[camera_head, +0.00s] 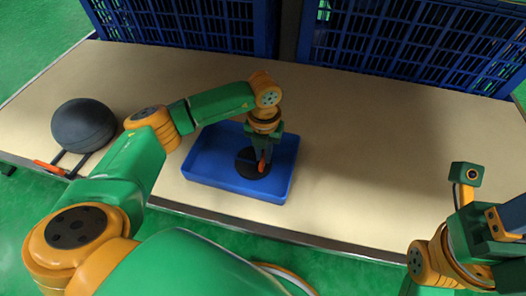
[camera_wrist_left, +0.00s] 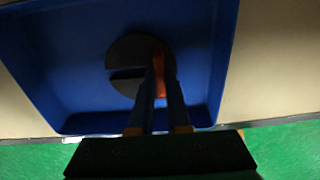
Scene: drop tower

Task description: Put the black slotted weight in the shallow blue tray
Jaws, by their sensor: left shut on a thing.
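The black slotted weight (camera_head: 247,167) is a dark disc with a slot, seen in the middle of the head view. In the left wrist view the weight (camera_wrist_left: 125,62) shows with its slot to the left. The shallow blue tray (camera_head: 205,163) surrounds it on the table, and the tray (camera_wrist_left: 60,60) fills much of the wrist view. My left gripper (camera_head: 262,163) points down over the tray and is shut on the weight. Whether the weight touches the tray floor I cannot tell. The jaws of my right gripper are not visible; only that arm shows at the lower right.
A dark ball (camera_head: 84,125) lies on the table at the left, beside an orange-and-black tool (camera_head: 62,166) at the front edge. Blue crates (camera_head: 405,45) stand along the back. The table (camera_head: 370,150) right of the tray is clear.

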